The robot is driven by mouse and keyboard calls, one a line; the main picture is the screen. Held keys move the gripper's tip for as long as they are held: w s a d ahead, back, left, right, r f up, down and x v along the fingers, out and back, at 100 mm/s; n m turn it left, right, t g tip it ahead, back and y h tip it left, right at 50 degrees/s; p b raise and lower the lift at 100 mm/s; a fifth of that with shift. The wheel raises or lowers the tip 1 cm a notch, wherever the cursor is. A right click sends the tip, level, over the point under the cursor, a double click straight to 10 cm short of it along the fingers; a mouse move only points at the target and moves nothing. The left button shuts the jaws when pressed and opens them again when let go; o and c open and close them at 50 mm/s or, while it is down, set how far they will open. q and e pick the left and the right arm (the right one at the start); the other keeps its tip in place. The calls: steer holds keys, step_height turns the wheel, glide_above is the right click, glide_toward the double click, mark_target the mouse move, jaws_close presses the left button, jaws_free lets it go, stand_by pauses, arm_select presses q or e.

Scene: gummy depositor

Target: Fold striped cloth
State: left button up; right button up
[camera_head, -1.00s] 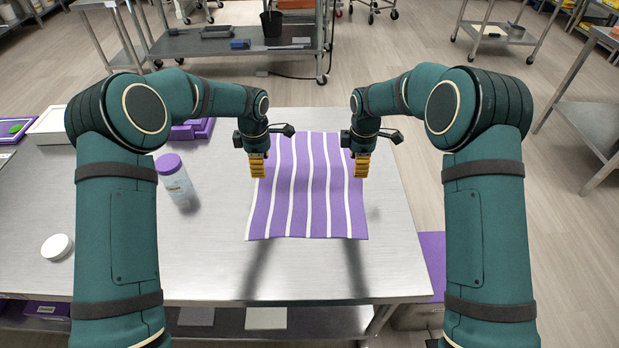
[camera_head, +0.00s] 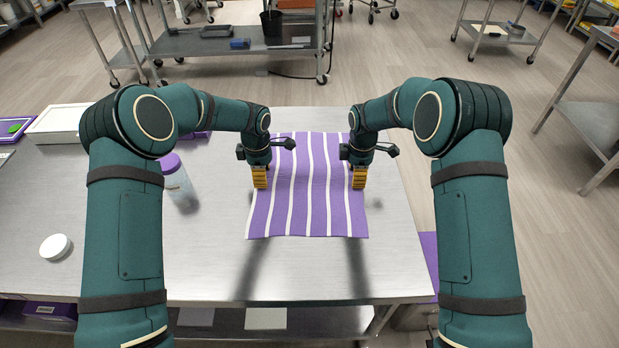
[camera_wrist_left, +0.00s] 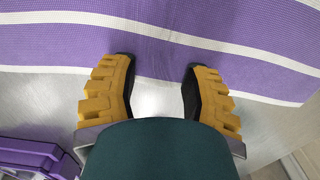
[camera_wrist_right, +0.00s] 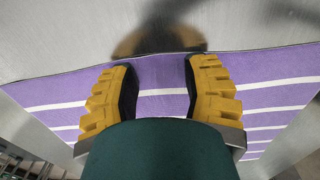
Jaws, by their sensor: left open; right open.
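The purple cloth with white stripes (camera_head: 308,200) lies spread out on the metal table, slightly rippled. My left gripper (camera_head: 260,187) is at its left edge, and my right gripper (camera_head: 358,188) is at its right edge. In the left wrist view the open yellow fingers (camera_wrist_left: 158,95) straddle the edge of the cloth (camera_wrist_left: 150,50), with nothing clearly pinched. In the right wrist view the open fingers (camera_wrist_right: 160,92) are over the cloth's edge (camera_wrist_right: 165,75). Whether the fingertips touch the cloth cannot be told.
A clear jar with a purple lid (camera_head: 176,182) stands left of the cloth, partly behind my left arm. A round white lid (camera_head: 55,247) lies at the left. A white tray (camera_head: 60,122) sits at the far left. The table's front (camera_head: 215,270) is clear.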

arm_select(q)
steer(key=shift+f, duration=0.15)
jaws_close()
arm_select(e)
steer(key=shift+f, duration=0.15)
jaws_close()
arm_select(q)
steer(key=shift+s+a+f, duration=0.1)
steer(key=shift+s+f, duration=0.05)
arm_select(e)
steer(key=shift+s+d+f, duration=0.1)
steer(key=shift+s+f, duration=0.05)
arm_select(q)
steer(key=shift+r, duration=0.25)
arm_select(e)
steer(key=shift+r, duration=0.25)
